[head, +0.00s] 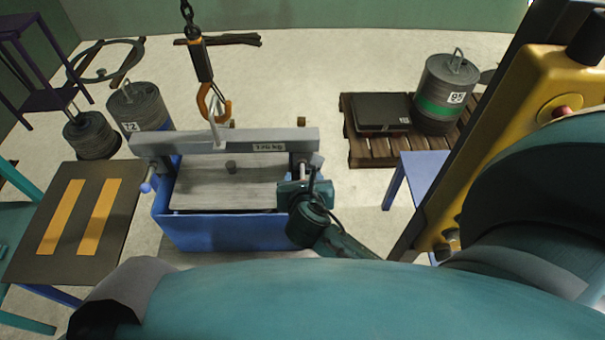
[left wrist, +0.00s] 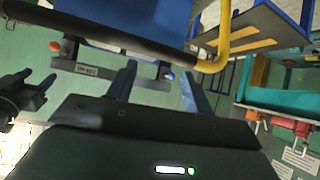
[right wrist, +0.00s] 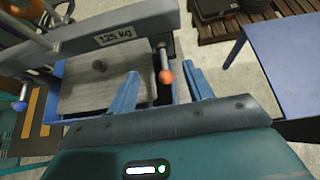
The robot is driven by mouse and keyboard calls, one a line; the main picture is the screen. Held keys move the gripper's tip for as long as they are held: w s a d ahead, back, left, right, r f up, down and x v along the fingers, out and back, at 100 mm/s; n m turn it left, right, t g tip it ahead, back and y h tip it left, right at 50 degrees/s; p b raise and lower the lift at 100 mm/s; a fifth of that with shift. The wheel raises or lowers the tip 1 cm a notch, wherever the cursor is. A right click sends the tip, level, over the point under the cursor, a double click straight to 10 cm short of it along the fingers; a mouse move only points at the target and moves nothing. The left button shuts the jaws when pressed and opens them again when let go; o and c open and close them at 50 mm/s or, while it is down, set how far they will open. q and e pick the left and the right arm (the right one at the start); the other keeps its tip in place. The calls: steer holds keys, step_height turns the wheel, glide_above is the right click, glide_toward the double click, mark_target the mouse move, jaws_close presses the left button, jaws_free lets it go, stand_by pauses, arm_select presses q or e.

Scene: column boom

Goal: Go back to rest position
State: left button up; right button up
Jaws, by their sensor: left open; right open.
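My right gripper (head: 310,187) is by the right end of a grey lifting beam (head: 245,140) in the head view. In the right wrist view its two blue-grey fingers (right wrist: 161,88) are apart with nothing held. An orange-tipped handle (right wrist: 165,76) on the beam end shows beyond the gap; I cannot tell whether it lies between the fingers. My left gripper (left wrist: 157,85) shows only in the left wrist view, fingers apart and empty. The beam (left wrist: 110,75) shows beyond them, with a blue knob (left wrist: 168,76) and an orange knob (left wrist: 55,46).
A chain hook (head: 213,103) hangs above the beam, which lies across a blue bin (head: 220,232). A dark table with orange strips (head: 125,215) stands left. A pallet (head: 367,152) bears a weight cylinder (head: 443,95) and dark box. A blue table (right wrist: 285,65) and yellow structure (head: 545,85) stand right.

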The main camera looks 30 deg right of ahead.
steer(key=shift+s+r, duration=0.1)
steer(key=shift+r, duration=0.1)
stand_by(0.4)
arm_select(q)
steer(key=f, duration=0.2)
steer(key=a, duration=0.1)
steer(key=shift+s+f+g+y, duration=0.3)
steer(key=shift+f, duration=0.1)
arm_select(e)
steer(key=s+a+f+m+y, duration=0.3)
steer(key=s+m, duration=0.4)
steer(key=m, duration=0.7)
steer(key=s+a+f+m+y, duration=0.3)
steer(key=s+m, duration=0.4)
steer(key=m, duration=0.7)
step_height(320, 180, down, 3)
steer(key=shift+r+g+y, duration=0.15)
steer(key=shift+g+y, duration=0.15)
steer(key=shift+y, duration=0.6)
